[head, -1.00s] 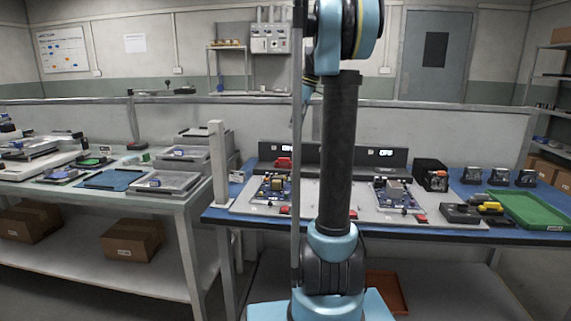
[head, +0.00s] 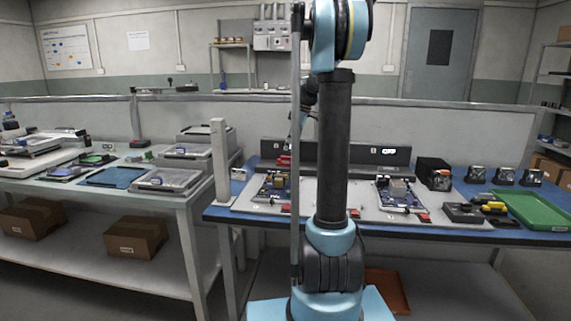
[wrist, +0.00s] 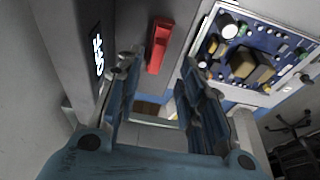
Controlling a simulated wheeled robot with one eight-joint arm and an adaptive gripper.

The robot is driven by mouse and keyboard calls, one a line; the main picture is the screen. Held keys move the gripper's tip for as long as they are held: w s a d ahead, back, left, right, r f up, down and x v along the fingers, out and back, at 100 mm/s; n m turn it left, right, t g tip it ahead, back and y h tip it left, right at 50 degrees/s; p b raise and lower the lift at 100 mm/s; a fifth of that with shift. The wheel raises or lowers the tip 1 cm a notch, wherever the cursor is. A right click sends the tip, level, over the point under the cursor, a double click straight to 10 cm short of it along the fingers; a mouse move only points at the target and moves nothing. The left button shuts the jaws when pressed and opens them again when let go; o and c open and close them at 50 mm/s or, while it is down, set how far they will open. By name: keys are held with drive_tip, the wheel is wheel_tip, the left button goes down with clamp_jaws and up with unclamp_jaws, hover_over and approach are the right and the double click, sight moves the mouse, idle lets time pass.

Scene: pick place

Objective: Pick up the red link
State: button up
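A red link (wrist: 159,45), a small elongated block, lies on a grey surface in the wrist view, beside the dark panel with lit characters. My gripper (wrist: 161,66) is open, with its two blue fingers apart. The link shows beyond the fingertips, roughly in line with the gap between them; I cannot tell the exact distance. In the head view the red link (head: 283,161) is at the back left of the blue bench, and my gripper (head: 293,143) is just above it, small and partly hidden by my arm.
A circuit board (wrist: 258,52) lies right of the link; it also shows on the bench (head: 272,186). A second board (head: 399,192), a black box (head: 434,173) and a green tray (head: 535,208) stand to the right. A grey panel (head: 395,152) runs along the back.

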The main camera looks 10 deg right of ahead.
drive_tip(key=shift+w+x, duration=0.15)
drive_tip(key=shift+x, duration=1.25)
drive_tip(key=shift+w+x, duration=0.15)
drive_tip(key=shift+x, duration=1.25)
drive_tip(key=shift+a, duration=0.1)
clamp_jaws()
